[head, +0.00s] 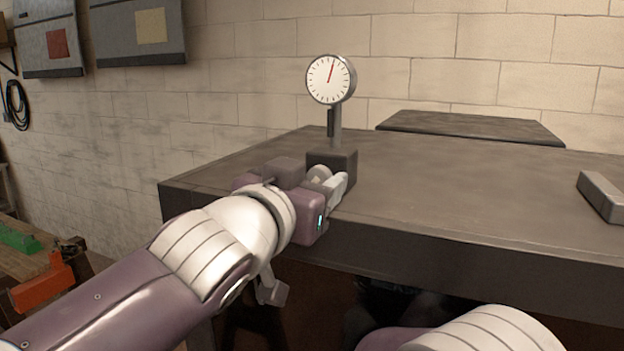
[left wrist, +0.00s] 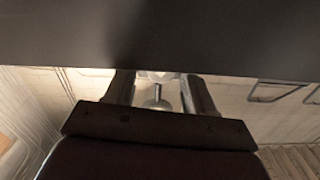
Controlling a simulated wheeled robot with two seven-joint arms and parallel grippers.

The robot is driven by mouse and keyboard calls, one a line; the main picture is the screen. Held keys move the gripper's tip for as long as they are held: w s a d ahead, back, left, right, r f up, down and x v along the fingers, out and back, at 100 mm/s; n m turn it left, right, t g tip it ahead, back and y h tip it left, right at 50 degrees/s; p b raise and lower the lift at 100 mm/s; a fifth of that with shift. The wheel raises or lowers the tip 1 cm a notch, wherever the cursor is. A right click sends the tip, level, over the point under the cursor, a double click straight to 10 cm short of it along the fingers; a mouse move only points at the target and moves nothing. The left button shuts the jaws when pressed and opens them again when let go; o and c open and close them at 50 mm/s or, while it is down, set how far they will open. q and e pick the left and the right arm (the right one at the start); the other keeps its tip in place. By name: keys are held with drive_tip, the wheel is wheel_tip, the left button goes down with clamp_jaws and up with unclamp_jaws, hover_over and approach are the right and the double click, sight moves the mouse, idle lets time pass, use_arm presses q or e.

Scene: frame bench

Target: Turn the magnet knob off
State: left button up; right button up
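A dial gauge (head: 330,80) with a white face and red needle stands upright on a post. The post rises from a dark block-shaped magnet base (head: 341,160) near the table's front left edge. My left gripper (head: 335,187) is at the front of the base and covers much of it. I cannot make out the magnet knob surely in the head view. In the left wrist view the two fingers (left wrist: 159,94) stand apart, with a small pale rounded piece between them. I cannot tell whether that piece is the knob or whether they touch it. My right gripper is out of view.
The dark table (head: 460,205) is mostly clear. A grey bar (head: 602,196) lies at its right edge, and a dark flat plate (head: 470,126) is at the back. An orange clamp (head: 45,287) and a green block (head: 18,237) are at lower left.

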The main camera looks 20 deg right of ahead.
use_arm(q)
drive_tip(key=shift+w, duration=0.15)
drive_tip(key=c, duration=0.8)
drive_tip(key=shift+n, duration=0.5)
drive_tip(key=n+b, duration=0.3)
drive_tip(key=n, duration=0.1)
drive_tip(key=shift+f+b, duration=0.25)
drive_tip(key=shift+b, duration=0.1)
drive_tip(key=shift+r+n, duration=0.2)
drive_tip(key=shift+n, duration=0.1)
drive_tip(key=shift+a+r, duration=0.1)
drive_tip(key=shift+r, duration=0.05)
drive_tip(key=o, duration=1)
drive_tip(key=shift+o, duration=0.2)
